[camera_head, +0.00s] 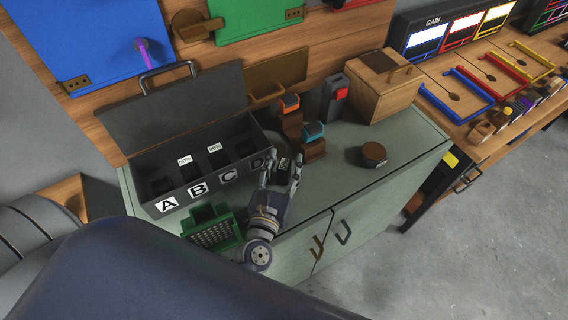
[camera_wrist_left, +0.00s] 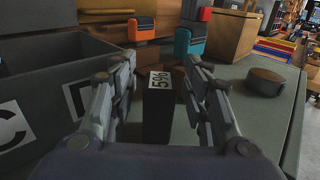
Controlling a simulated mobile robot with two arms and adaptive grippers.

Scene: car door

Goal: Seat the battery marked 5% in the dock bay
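The battery marked 5% (camera_head: 284,162) is a dark upright block with a white label on the cabinet top, right of the letter D; it also shows in the left wrist view (camera_wrist_left: 158,112). My left gripper (camera_head: 281,172) is open, with one finger on each side of the battery. In the left wrist view (camera_wrist_left: 163,85) gaps show between the battery and both fingers. A dark grey open box (camera_head: 180,199) with bays lettered A, B, C and D stands left of the gripper. Two labelled batteries (camera_head: 187,167) stand in it. My right gripper is not in view.
A green perforated holder (camera_head: 213,229) stands left of my left wrist. Orange-topped (camera_head: 291,108) and teal-topped (camera_head: 313,135) items stand behind the gripper. A round brown lidded piece (camera_head: 374,153) and a wooden box (camera_head: 378,90) are to the right. The cabinet top's front right is clear.

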